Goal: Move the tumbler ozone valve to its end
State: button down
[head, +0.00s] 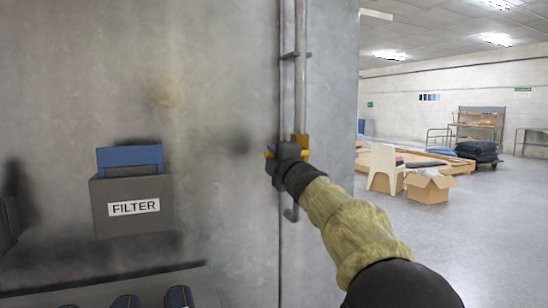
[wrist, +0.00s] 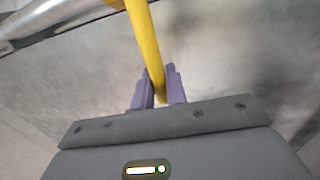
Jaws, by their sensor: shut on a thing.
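The tumbler ozone valve (head: 301,140) is a yellow fitting with a yellow handle on a vertical metal pipe against the grey wall, in the middle of the head view. My gripper (head: 275,153) is at the valve and covers part of the handle. In the wrist view the yellow handle (wrist: 143,38) runs down between the two purple fingers of my gripper (wrist: 158,76), which is shut on it. The handle's end is partly hidden by the fingers. The valve body cannot be made out clearly in the wrist view.
The pipe (head: 300,80) runs along the wall and hooks at its lower end. A grey filter box (head: 133,209) hangs on the wall at left, above a shelf (head: 110,290) with dark blue items. To the right is open floor, with a chair (head: 384,168) and a cardboard box (head: 428,189).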

jog(key=shift+f, duration=0.25)
jog(key=c, duration=1.5)
grip_release()
jog(key=b+v, duration=0.3)
jog(key=v, duration=1.4)
jog(key=shift+s+d, duration=0.1)
jog(key=shift+s, duration=0.1)
jog(key=shift+f, duration=0.1)
